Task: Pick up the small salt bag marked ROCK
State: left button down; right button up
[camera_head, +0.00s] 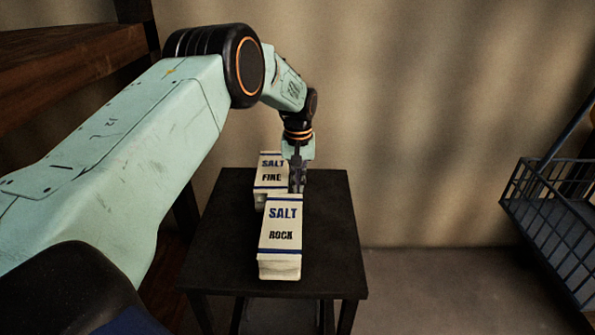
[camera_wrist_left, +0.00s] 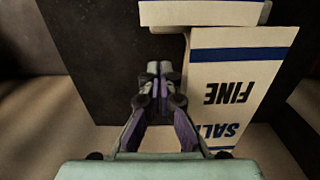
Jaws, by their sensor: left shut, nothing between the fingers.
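The salt bag marked ROCK (camera_head: 281,235) stands on a small dark table (camera_head: 335,225), at its front middle. It is cream with blue and black print. A second salt bag marked FINE (camera_head: 271,172) stands behind it. My left gripper (camera_head: 297,185) is just behind the ROCK bag and to the right of the FINE bag. In the left wrist view my left gripper (camera_wrist_left: 158,75) has its fingertips together with nothing between them. There the FINE bag (camera_wrist_left: 235,85) is close on the right, and a pale bag edge (camera_wrist_left: 200,13) shows at the top. My right gripper is not in view.
A blue-grey wire basket (camera_head: 560,225) is at the right edge, apart from the table. A brown wooden shelf (camera_head: 70,55) is at the upper left. The table's right side is bare, with a plain wall (camera_head: 430,120) behind.

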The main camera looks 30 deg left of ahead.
aim_at(298, 197)
pick_arm(q)
notch_tip(298, 197, down, 2)
jog(key=shift+f, duration=0.15)
jog(key=shift+s+d+r, duration=0.15)
jog(key=shift+d+r, duration=0.05)
jog(key=shift+d, duration=0.05)
jog(key=shift+s+d+r, duration=0.15)
jog(key=shift+s+d, duration=0.25)
jog(key=shift+s, duration=0.3)
jog(key=shift+s+d, duration=0.2)
jog(key=shift+s, duration=0.3)
jog(key=shift+s+d, duration=0.25)
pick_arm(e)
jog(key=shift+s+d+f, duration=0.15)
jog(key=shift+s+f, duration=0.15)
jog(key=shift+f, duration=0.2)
pick_arm(q)
jog(key=shift+s, duration=0.1)
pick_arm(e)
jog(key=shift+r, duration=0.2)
